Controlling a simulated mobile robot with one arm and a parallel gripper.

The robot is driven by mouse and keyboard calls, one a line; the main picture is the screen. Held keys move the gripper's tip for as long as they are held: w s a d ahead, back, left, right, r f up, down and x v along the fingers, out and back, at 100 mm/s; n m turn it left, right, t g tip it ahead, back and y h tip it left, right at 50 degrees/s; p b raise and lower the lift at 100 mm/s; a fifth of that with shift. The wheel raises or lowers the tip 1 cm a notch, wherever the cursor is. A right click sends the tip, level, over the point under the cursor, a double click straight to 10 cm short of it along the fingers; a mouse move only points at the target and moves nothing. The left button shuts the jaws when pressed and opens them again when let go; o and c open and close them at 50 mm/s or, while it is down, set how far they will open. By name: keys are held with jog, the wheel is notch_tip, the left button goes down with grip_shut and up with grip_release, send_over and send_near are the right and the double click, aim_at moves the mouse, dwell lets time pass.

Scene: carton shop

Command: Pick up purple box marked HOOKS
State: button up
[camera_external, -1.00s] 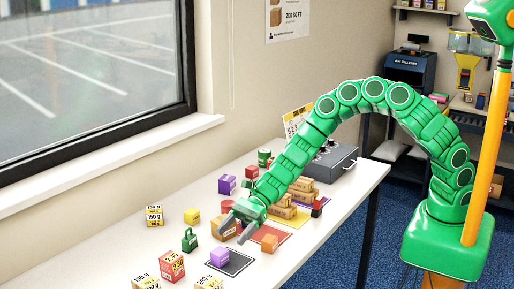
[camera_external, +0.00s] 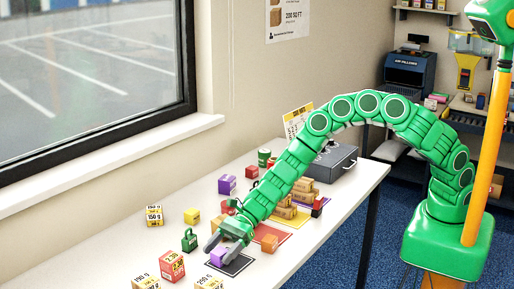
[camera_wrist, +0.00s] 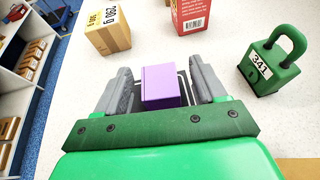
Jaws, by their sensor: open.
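A light purple box (camera_external: 218,256) sits on a dark mat at the front of the table. In the wrist view the purple box (camera_wrist: 161,84) lies between the two grey fingers of my gripper (camera_wrist: 162,82), with a gap on each side. My gripper (camera_external: 219,249) is open and low over this box in the external view. No lettering is readable on its visible faces. A darker purple box (camera_external: 227,184) with a pale label stands farther back on the table; its lettering is too small to read.
A green padlock-shaped weight (camera_external: 190,240) stands left of my gripper, and it also shows in the wrist view (camera_wrist: 270,65). A red carton (camera_external: 171,266) and a tan carton (camera_wrist: 107,32) are nearby. An orange box (camera_external: 269,243) sits on a red mat to the right.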

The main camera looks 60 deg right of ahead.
jog(key=shift+x, duration=1.2)
jog(key=shift+c, duration=0.3)
jog(key=c, duration=1)
jog(key=shift+r, duration=0.1)
